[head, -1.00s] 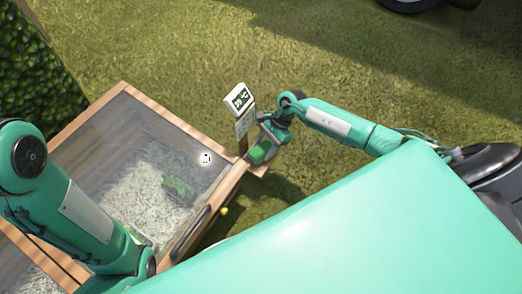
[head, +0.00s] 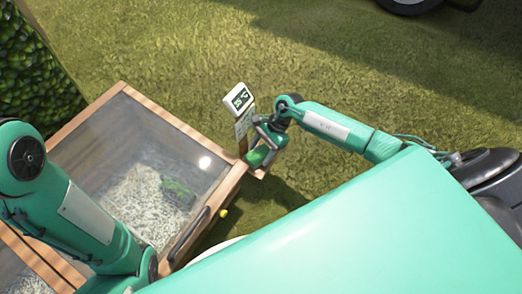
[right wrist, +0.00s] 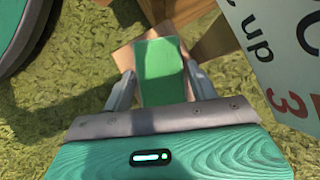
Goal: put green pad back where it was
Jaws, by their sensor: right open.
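The green pad (right wrist: 160,72) lies flat on a small wooden shelf (right wrist: 125,58) in the right wrist view. In the head view the pad (head: 257,157) shows at the corner of the wooden planter box, below the thermometer post. My right gripper (right wrist: 160,88) is open, with one finger on each side of the pad and small gaps visible between. In the head view my right gripper (head: 264,146) is directly over the shelf. My left arm is at the left of the head view; its gripper is out of frame.
A glass-covered wooden planter box (head: 165,118) with pale bedding and a green thing inside stands left of the shelf. A white thermometer sign (head: 240,98) stands close beside my right gripper. Open grass lies beyond, and a hedge (head: 35,70) is at far left.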

